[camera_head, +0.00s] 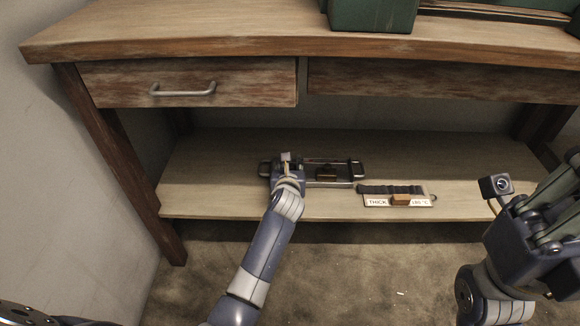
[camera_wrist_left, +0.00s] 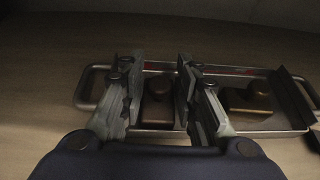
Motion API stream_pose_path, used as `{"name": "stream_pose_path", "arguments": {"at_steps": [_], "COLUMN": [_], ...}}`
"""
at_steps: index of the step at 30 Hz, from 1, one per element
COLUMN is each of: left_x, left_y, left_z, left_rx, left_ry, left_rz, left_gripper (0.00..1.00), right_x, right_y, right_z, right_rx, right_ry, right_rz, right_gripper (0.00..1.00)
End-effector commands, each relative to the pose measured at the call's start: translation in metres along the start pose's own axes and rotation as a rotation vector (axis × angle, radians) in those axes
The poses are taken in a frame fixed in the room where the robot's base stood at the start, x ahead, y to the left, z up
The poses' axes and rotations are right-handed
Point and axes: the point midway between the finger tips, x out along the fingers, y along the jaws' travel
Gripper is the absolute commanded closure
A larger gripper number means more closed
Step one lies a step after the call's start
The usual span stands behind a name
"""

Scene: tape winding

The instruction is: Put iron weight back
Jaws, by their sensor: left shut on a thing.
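A metal tray (camera_head: 350,169) with end handles lies on the lower shelf; it also shows in the left wrist view (camera_wrist_left: 90,91). My left gripper (camera_wrist_left: 157,84) is over the tray's left part, its two fingers on either side of a dark brown iron weight (camera_wrist_left: 157,101), shut on it. The weight sits in or just above the tray; I cannot tell which. In the head view the left gripper (camera_head: 287,166) hides this weight. A second brown weight (camera_wrist_left: 246,101) lies in the tray to the right, also in the head view (camera_head: 326,174). My right gripper (camera_head: 545,220) is at the right, away from the tray; its fingertips are unclear.
A dark strip (camera_head: 390,189) and a white label (camera_head: 378,202) reading "THICK", with a small brown block (camera_head: 401,200), lie at the shelf's front edge. A closed drawer (camera_head: 230,85) and the tabletop (camera_head: 200,35) are above. The shelf's right side is clear.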

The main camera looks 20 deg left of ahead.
Motion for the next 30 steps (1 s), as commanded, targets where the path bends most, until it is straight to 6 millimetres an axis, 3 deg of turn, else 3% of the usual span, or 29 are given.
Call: {"name": "stream_pose_path", "arguments": {"at_steps": [3, 4, 6, 20, 30], "left_x": [0.001, 0.001, 0.001, -0.006, -0.067], "left_y": [0.000, 0.000, 0.000, 0.000, 0.000], "left_z": [0.000, -0.002, -0.002, 0.002, 0.004], "left_rx": [0.002, 0.001, 0.001, 0.001, 0.001], "left_ry": [-0.005, 0.000, 0.000, 0.001, 0.002], "left_rz": [0.000, 0.001, 0.001, 0.000, -0.001], "left_gripper": [1.00, 0.64, 0.51, 0.51, 0.51], "right_x": [0.000, 0.000, 0.000, 0.005, -0.014], "right_y": [0.000, 0.000, 0.000, 0.000, 0.004], "right_z": [0.000, 0.000, 0.000, -0.001, 0.005], "right_rx": [0.000, 0.000, 0.000, 0.001, 0.015], "right_ry": [-0.001, -0.001, -0.001, 0.004, -0.119], "right_rz": [0.000, 0.000, 0.000, 0.000, 0.046], "right_gripper": [1.00, 1.00, 1.00, 1.00, 1.00]}}
